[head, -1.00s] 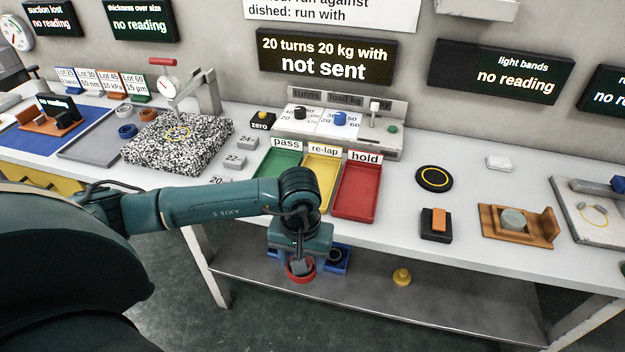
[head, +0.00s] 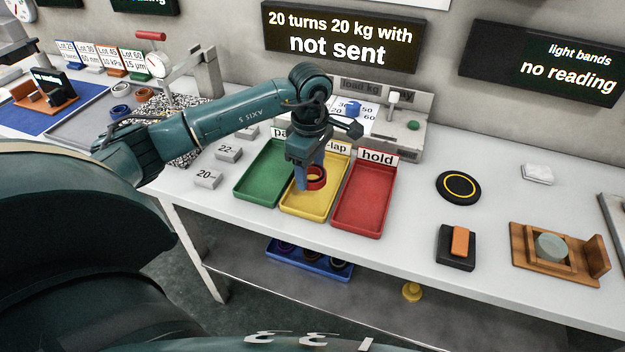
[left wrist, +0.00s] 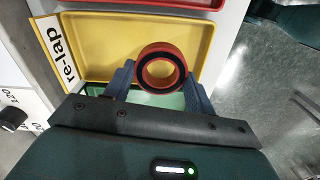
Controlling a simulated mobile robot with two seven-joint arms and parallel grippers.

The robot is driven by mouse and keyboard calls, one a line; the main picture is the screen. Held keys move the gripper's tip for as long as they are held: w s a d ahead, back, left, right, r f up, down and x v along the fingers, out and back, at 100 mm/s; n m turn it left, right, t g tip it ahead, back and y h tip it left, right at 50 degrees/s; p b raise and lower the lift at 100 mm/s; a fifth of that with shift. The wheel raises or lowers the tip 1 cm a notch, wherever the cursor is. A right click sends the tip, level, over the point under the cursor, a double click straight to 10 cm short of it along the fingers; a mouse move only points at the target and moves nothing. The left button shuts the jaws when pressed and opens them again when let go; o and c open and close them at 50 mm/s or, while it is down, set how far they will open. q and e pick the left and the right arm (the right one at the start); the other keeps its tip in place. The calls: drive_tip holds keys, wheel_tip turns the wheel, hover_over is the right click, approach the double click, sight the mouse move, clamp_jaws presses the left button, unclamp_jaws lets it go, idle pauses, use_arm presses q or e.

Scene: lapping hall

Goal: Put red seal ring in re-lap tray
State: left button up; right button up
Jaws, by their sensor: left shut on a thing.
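The red seal ring (head: 316,178) is held in my left gripper (head: 308,182), over the yellow re-lap tray (head: 304,208). In the left wrist view the ring (left wrist: 142,68) sits at the fingertips of my left gripper (left wrist: 160,80), its dark inner face showing. The yellow tray (left wrist: 100,60) lies beyond and below it, with its "re-lap" label on the left. I cannot tell how high the ring is above the tray floor. The visible tray floor is bare. My right gripper is not in view.
The green pass tray (head: 262,185) and the red hold tray (head: 358,208) flank the yellow one closely. A load panel (head: 385,115) stands behind. A blue bin (head: 310,262) with dark rings sits on the lower shelf. The bench right of the red tray has free room.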

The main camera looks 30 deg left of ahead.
sight(311, 193)
use_arm(q)
wheel_tip(311, 193, down, 4)
drive_tip(key=shift+r, duration=0.1)
drive_tip(key=shift+f, duration=0.3)
drive_tip(key=o, duration=1.1)
drive_tip(key=shift+r, duration=0.15)
drive_tip(key=shift+w+r, duration=0.1)
drive_tip(key=shift+r, duration=0.1)
wheel_tip(311, 193, up, 12)
drive_tip(key=shift+f+b, duration=0.2)
drive_tip(key=shift+b, duration=0.1)
